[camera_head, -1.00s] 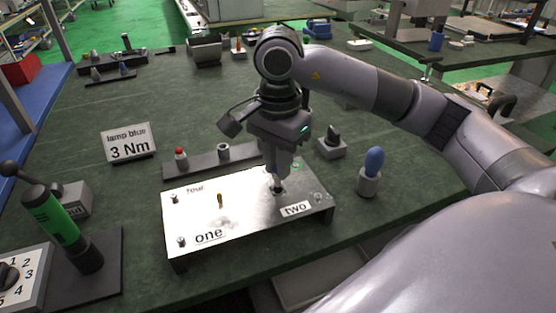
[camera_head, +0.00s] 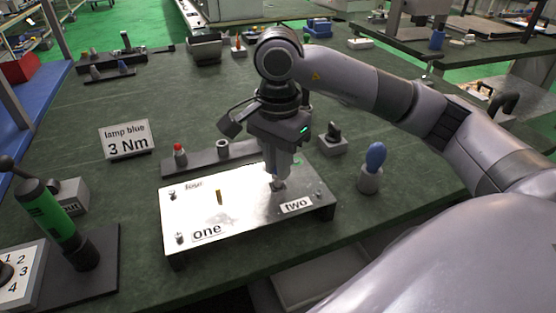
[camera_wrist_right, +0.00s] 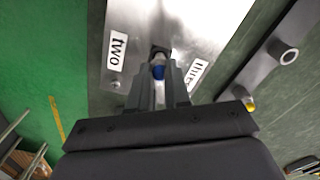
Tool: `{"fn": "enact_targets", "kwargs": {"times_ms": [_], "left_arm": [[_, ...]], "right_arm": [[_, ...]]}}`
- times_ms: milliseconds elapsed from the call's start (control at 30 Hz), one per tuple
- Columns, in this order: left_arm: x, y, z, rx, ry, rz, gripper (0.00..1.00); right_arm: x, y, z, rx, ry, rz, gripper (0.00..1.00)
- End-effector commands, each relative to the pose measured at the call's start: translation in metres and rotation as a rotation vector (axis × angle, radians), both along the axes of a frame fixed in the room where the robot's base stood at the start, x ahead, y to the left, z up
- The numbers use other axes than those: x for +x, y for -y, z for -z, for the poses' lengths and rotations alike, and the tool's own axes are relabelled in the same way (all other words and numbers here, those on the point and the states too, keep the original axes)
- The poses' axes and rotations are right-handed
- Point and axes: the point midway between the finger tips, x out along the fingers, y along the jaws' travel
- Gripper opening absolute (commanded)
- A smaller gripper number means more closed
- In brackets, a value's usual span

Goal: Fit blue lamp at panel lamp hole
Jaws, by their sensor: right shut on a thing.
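The metal panel (camera_head: 235,212) lies on the bench with labels such as "one" and "two"; it also fills the top of the right wrist view (camera_wrist_right: 135,70). My right gripper (camera_head: 277,183) points down at the panel near the "two" label, its fingertips just at the surface. Whether the lamp sits in a hole is hidden by the fingers. My left gripper is not in view.
A blue-topped piece in a grey holder (camera_head: 375,157) stands right of the panel. A dark rack (camera_head: 204,163) with a red-tipped part lies behind it. A "lamp blue 3 Nm" sign (camera_head: 126,138) and a green-handled tool (camera_head: 47,215) stand to the left. Bench behind the rack is mostly clear.

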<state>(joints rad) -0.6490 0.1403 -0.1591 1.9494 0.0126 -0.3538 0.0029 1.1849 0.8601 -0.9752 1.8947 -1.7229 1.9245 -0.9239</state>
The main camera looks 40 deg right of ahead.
Motion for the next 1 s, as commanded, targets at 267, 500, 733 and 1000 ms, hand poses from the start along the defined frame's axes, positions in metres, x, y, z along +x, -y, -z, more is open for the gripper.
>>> {"fn": "enact_targets", "kwargs": {"times_ms": [267,500,733,1000], "left_arm": [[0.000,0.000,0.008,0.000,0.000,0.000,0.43],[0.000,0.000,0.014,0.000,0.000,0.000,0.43],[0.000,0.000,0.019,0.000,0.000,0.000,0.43],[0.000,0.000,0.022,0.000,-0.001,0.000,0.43]], "right_arm": [[0.000,0.000,0.009,0.000,0.000,0.000,0.00],[0.000,0.000,0.015,0.000,0.000,0.000,0.00],[0.000,0.000,0.020,0.000,0.000,0.000,0.00],[0.000,0.000,0.023,0.000,0.000,0.000,0.40]]}}
